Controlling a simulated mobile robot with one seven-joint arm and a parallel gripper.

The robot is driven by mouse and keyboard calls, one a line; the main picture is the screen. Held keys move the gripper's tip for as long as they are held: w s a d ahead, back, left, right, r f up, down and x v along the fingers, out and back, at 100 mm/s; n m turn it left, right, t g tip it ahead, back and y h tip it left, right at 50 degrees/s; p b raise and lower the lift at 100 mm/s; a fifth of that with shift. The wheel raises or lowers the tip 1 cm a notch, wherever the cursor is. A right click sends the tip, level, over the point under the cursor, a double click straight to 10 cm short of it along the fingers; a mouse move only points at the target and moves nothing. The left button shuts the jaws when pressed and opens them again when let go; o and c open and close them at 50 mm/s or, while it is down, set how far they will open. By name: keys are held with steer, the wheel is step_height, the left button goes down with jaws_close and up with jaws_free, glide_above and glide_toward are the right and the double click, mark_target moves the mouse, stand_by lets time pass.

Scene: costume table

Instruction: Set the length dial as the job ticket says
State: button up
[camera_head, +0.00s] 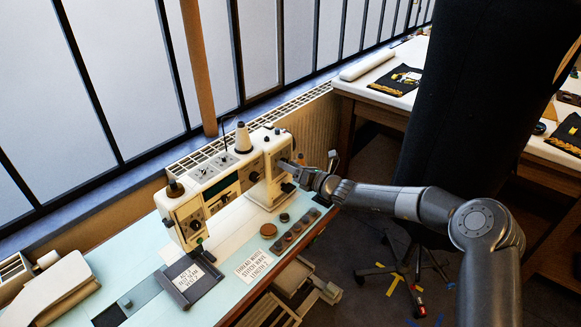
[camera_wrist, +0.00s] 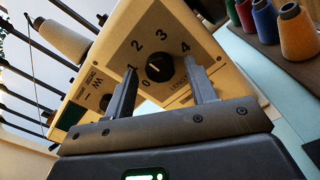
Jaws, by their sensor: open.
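The length dial (camera_wrist: 159,69) is a round black knob on the cream sewing machine (camera_head: 215,189), ringed by the numbers 0 to 4. A light mark shows on the knob; I cannot tell exactly which number it points to. My gripper (camera_wrist: 161,65) is open, with one finger on each side of the dial in the picture; contact is not clear. In the head view my gripper (camera_head: 293,167) is at the machine's right end and hides the dial. The white job ticket (camera_head: 254,265) lies on the table in front of the machine; its bottom line appears to read LENGTH 2.
Several thread spools stand at the upper right of the wrist view, including a green one (camera_wrist: 244,15) and an orange one (camera_wrist: 297,32). A dark dress form (camera_head: 463,95) stands behind my arm.

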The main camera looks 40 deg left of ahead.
steer(key=d, duration=1)
steer(key=shift+d, duration=0.3)
steer(key=s+d+r+n+t+h, duration=0.2)
steer(key=s+d+r+n+h, duration=0.4)
steer(key=d, duration=1.2)
steer(key=s+d+r+n+t+h, duration=0.1)
steer(key=s+d+r+n+h, duration=0.5)
steer(key=d, duration=1.3)
steer(key=s+d+r+n+t+h, duration=0.2)
steer(key=s+d+r+n+h, duration=0.4)
steer(key=s+d+n, duration=0.6)
steer(key=s+d, duration=0.2)
steer(key=d, duration=0.4)
steer(key=shift+d+n+t, duration=0.3)
steer(key=shift+d, duration=0.1)
steer(key=shift+o, duration=0.3)
steer(key=shift+r, duration=0.1)
